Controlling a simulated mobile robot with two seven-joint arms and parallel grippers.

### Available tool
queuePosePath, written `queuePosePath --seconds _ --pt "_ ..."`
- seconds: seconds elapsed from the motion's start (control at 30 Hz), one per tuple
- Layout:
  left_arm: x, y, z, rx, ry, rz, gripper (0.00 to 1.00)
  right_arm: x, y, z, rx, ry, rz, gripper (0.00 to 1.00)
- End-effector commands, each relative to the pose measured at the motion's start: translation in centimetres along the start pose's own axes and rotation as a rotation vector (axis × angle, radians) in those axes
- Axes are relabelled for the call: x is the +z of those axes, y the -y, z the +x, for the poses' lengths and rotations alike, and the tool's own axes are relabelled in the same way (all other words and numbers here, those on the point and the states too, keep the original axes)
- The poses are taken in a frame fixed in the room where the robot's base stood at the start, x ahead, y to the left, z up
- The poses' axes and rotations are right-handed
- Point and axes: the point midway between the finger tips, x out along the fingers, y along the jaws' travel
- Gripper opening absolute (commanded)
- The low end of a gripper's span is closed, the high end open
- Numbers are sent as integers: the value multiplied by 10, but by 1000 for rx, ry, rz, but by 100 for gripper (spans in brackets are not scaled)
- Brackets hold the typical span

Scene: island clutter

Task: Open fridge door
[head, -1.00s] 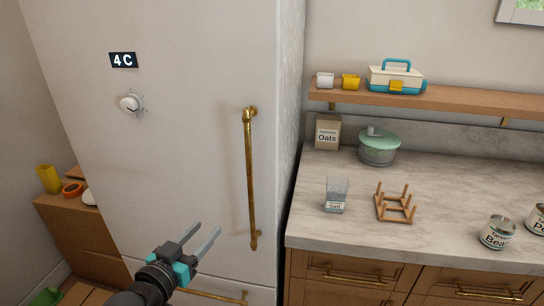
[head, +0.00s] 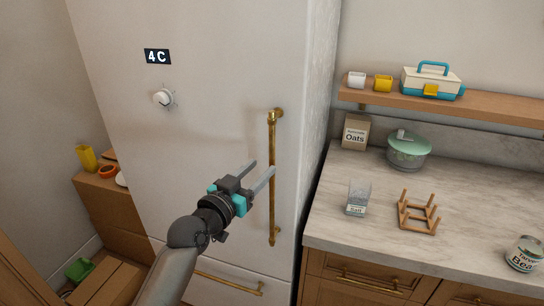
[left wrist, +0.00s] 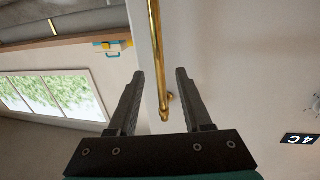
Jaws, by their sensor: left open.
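The white fridge (head: 215,120) stands in the middle of the head view with its door shut. A long vertical brass handle (head: 272,205) runs along the right side of its door. My left gripper (head: 262,172) is open, with its fingertips close to the upper half of the handle. In the left wrist view the handle (left wrist: 155,50) shows between the two open fingers (left wrist: 160,78), nearer the left one at the tips. I cannot tell whether a finger touches it. My right gripper is not in view.
A lower drawer handle (head: 228,284) is below the door. Cardboard boxes (head: 108,283) lie at lower left.

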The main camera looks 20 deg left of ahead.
Motion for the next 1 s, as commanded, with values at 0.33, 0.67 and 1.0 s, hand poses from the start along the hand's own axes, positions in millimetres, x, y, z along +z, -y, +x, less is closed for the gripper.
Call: queuePosePath --seconds 0.33,0.67,1.0 --pt "-1 0 49 1 -2 -3 50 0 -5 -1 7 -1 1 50" --pt "0 -1 62 1 -1 -1 50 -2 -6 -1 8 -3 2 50" --pt "0 -1 62 1 0 -1 34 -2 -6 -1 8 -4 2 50"
